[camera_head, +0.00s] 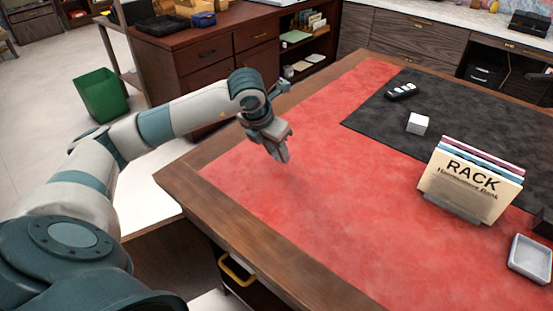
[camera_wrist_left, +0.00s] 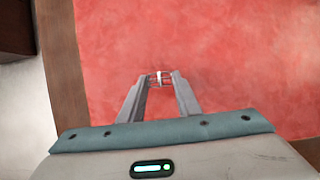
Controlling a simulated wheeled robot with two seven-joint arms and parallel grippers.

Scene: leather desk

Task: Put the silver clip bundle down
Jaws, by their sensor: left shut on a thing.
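My left gripper (camera_head: 282,157) is over the red leather part of the desk (camera_head: 330,215), near its left edge. In the left wrist view its two fingers (camera_wrist_left: 159,80) are shut on the silver clip bundle (camera_wrist_left: 160,77), a small shiny piece between the fingertips. The fingers point down at the red surface, and a faint shadow lies below them. The head view does not show the bundle clearly. I cannot tell the exact height of the bundle above the desk. My right gripper is in neither view.
A rack with folders labelled RACK (camera_head: 465,180) stands at the right. A white cube (camera_head: 418,123) and a black key fob (camera_head: 402,91) are on the dark mat (camera_head: 385,125). A pale tray (camera_head: 531,258) lies at the right edge. The red area around my gripper is clear.

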